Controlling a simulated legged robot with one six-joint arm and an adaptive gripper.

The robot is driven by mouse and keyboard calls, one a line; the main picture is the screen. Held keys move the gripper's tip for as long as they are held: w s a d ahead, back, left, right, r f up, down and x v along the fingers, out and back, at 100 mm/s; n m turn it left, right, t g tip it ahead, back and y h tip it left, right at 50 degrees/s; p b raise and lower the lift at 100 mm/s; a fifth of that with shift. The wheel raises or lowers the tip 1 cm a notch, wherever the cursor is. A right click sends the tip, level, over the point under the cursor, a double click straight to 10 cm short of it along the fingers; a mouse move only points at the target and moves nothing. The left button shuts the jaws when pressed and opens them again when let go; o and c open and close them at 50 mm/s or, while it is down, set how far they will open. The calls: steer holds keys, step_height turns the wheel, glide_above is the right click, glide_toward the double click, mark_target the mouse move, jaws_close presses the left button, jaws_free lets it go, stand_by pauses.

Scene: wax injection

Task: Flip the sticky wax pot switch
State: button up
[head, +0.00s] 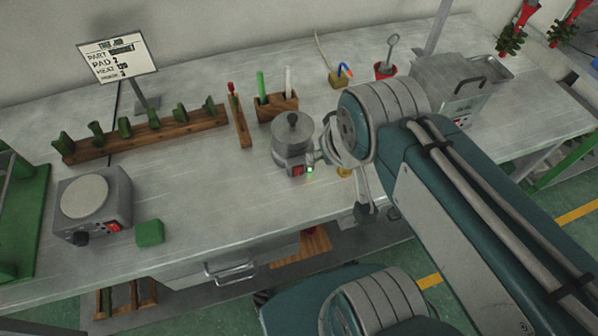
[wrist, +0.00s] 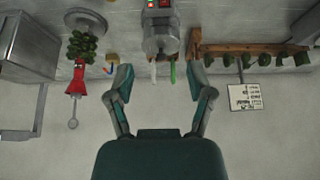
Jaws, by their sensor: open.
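The sticky wax pot (head: 293,135) is a grey metal pot with a dark lid knob, standing on the bench near the middle of the head view. Its red switch (head: 297,170) is on the front of its base, with a small lit green light (head: 310,169) beside it. In the wrist view, which is upside down, the pot (wrist: 160,38) shows at the top, with the switch (wrist: 165,4) at the frame edge. My gripper (wrist: 160,82) is open, its fingers spread wide with nothing between them. In the head view my arm largely hides it, just right of the pot.
A hot plate (head: 92,205) with its own red switch and a green block (head: 150,233) are at left. A wooden rack of green pieces (head: 140,136) and a wooden tool holder (head: 277,106) stand behind the pot. A grey metal box (head: 450,85) is at right.

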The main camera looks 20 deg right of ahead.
jaws_close()
stand_by(1.1)
